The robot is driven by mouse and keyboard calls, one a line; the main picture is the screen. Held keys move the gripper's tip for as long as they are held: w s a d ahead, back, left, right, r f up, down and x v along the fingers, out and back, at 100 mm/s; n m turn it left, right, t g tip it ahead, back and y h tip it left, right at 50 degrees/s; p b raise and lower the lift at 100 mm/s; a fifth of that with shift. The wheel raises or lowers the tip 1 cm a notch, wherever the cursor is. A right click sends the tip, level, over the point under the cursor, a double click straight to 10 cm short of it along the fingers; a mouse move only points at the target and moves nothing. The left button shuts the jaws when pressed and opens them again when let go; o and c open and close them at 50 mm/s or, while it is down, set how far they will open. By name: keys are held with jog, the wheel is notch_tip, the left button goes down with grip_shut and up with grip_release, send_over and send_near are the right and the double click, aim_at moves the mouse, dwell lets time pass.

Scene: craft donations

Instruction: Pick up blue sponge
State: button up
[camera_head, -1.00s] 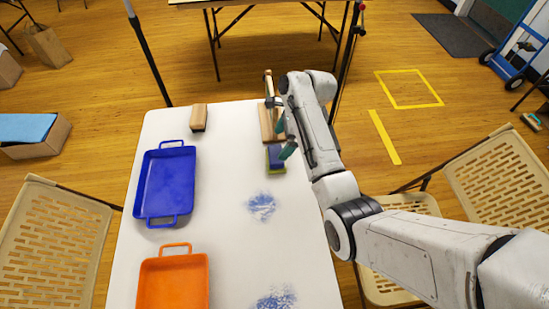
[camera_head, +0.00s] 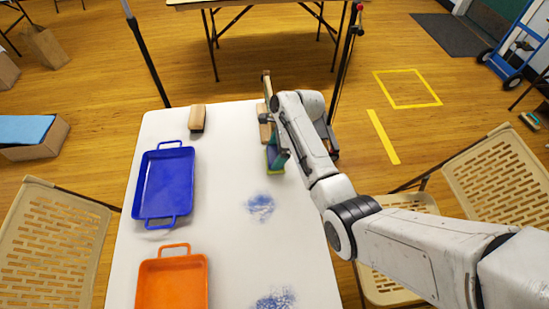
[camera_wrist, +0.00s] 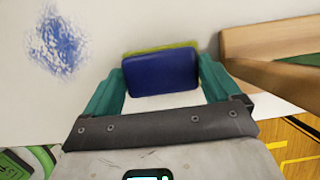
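The blue sponge (camera_head: 271,162) lies on the white table, toward its far right, with a yellow-green layer under the blue one. My gripper (camera_head: 278,152) is over it and partly hides it in the head view. In the wrist view the sponge (camera_wrist: 161,74) shows blue face up between the two teal fingers of my gripper (camera_wrist: 159,70). The fingers are spread, one on each side of the sponge, with the tips near its side edges. I cannot tell whether they touch it.
A wooden piece (camera_head: 265,122) lies just beyond the sponge and shows close to the right finger in the wrist view (camera_wrist: 270,40). A small wooden block (camera_head: 197,118), a blue tray (camera_head: 147,185) and an orange tray (camera_head: 143,285) are on the left. Blue smudges (camera_head: 260,207) mark the table.

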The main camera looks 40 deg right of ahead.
aim_at(271, 155)
jog(key=c, duration=0.5)
jog(key=shift+r, duration=0.15)
jog(key=shift+r, duration=0.25)
notch_tip(271, 155, up, 3)
jog(key=shift+s+f, duration=0.1)
jog(key=shift+s, duration=0.05)
jog(key=shift+s+a+r+p, duration=0.15)
jog(key=shift+s+r+p, duration=0.55)
jog(key=shift+s+r, duration=1.25)
jog(key=shift+s+a+r+p, duration=0.2)
jog(key=shift+s+r+p, duration=0.75)
jog(key=shift+s, duration=1.65)
jog(key=shift+s+a+r+p, duration=0.15)
jog(key=shift+s+r+p, duration=0.25)
jog(key=shift+s+r, duration=1.7)
jog(key=shift+s+f, duration=0.2)
jog(key=shift+f, duration=0.05)
